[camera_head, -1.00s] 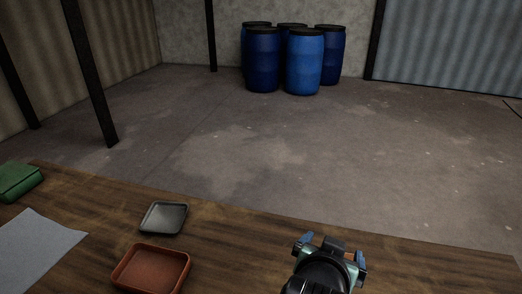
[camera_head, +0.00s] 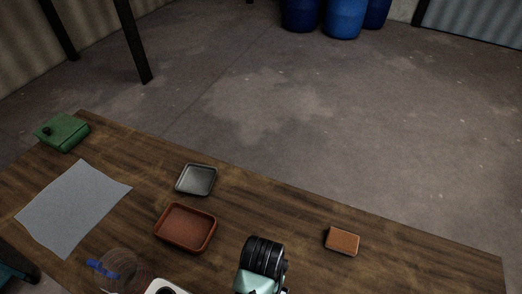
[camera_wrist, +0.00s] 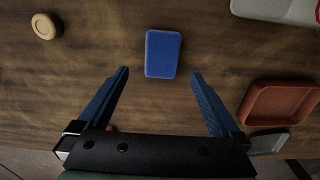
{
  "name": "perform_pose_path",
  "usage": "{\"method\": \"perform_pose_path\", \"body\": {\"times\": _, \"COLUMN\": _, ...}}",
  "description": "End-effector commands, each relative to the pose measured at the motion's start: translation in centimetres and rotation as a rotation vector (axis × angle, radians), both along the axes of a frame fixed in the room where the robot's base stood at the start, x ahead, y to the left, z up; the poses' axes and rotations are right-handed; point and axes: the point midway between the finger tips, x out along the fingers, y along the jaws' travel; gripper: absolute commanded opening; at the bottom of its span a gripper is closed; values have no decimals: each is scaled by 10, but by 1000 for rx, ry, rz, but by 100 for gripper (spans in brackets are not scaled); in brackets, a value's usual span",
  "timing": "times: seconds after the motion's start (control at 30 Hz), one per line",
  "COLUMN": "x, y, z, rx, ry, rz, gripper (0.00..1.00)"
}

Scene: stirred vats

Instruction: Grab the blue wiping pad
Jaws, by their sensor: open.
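The blue wiping pad (camera_wrist: 163,53) lies flat on the wooden table in the wrist view, upper middle, its long side running up the picture. My gripper (camera_wrist: 160,74) is open and empty there. Its two blue fingers are spread, with their tips just below the pad's lower end, one to each side. I cannot tell how high the fingers are above the table. In the head view I do not see the pad, and the fingers are hidden; only part of my arm shows at the bottom middle.
A terracotta tray (camera_head: 186,228), grey tray (camera_head: 196,180), grey cloth (camera_head: 73,208) and green box (camera_head: 62,132) lie left on the table. A brown block (camera_head: 342,241) lies right. A round wooden disc (camera_wrist: 45,26) and pale object (camera_wrist: 280,10) flank the pad, apart from it.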

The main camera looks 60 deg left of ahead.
Motion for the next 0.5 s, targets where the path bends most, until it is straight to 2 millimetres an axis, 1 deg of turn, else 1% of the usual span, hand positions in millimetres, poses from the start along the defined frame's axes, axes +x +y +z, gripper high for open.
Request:
{"method": "perform_pose_path", "body": {"times": 0.03, "x": -1, "y": 0, "z": -10, "rx": -2, "ry": 3, "rz": 0, "gripper": 100}}
{"method": "perform_pose_path", "body": {"times": 0.1, "x": 0, "y": 0, "z": -18, "rx": -1, "ry": 1, "rz": 0, "gripper": 100}}
{"method": "perform_pose_path", "body": {"times": 0.33, "x": 0, "y": 1, "z": -33, "rx": 0, "ry": 0, "rz": 0, "gripper": 100}}
{"method": "perform_pose_path", "body": {"times": 0.5, "x": 1, "y": 4, "z": -56, "rx": 0, "ry": 0, "rz": 1, "gripper": 100}}
